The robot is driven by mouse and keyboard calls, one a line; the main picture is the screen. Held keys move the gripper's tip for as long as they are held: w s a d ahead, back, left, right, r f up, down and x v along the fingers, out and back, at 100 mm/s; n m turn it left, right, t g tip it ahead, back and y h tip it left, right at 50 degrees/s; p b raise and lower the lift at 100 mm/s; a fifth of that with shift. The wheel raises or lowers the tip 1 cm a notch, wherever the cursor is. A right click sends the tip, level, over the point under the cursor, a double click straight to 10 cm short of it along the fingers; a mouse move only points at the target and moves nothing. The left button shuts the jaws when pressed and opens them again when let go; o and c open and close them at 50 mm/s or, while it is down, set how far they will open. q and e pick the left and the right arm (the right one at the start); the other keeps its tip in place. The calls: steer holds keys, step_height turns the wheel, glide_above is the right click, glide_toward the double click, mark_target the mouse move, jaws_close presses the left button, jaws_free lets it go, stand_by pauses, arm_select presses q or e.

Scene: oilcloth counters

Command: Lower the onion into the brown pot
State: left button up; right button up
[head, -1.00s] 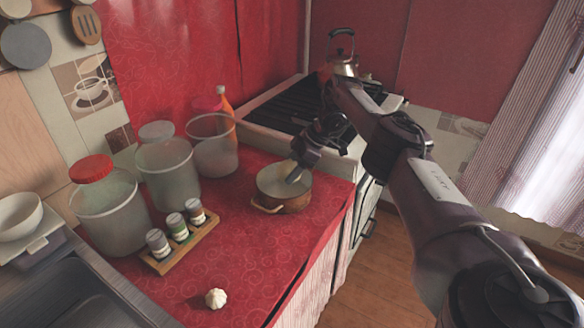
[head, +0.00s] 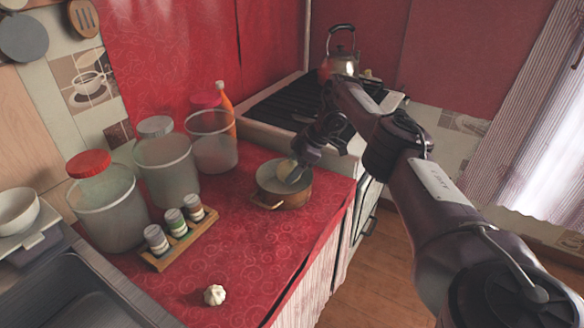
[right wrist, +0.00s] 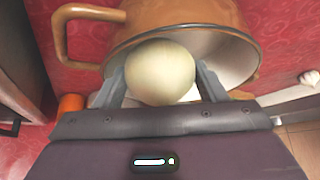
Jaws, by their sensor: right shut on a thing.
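The brown pot (head: 293,198) stands on the red counter beside the stove, its pale inside facing up. My right gripper (head: 293,172) reaches down over the pot's mouth from the stove side. It is shut on the pale onion (head: 286,167), which shows at the pot's opening. In the right wrist view the onion (right wrist: 160,72) sits between the two fingers, in front of the pot's light inner wall (right wrist: 222,62). Whether the onion touches the pot's bottom cannot be told. My left gripper is not in view.
A garlic bulb (head: 214,294) lies near the counter's front. A spice rack (head: 183,242) and several jars, one red-lidded (head: 105,208), stand left of the pot. A kettle (head: 341,62) is on the stove (head: 270,112). Counter between pot and garlic is clear.

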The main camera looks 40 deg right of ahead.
mark_target(296, 164)
steer(key=shift+f, duration=0.2)
steer(key=o, duration=1.1)
steer(key=shift+o, duration=0.2)
steer(key=p+v, duration=0.2)
steer(key=v, duration=0.5)
steer(key=shift+s+d+r+p, duration=0.1)
steer(key=shift+d+r+p, duration=0.1)
steer(key=shift+r+p, duration=0.15)
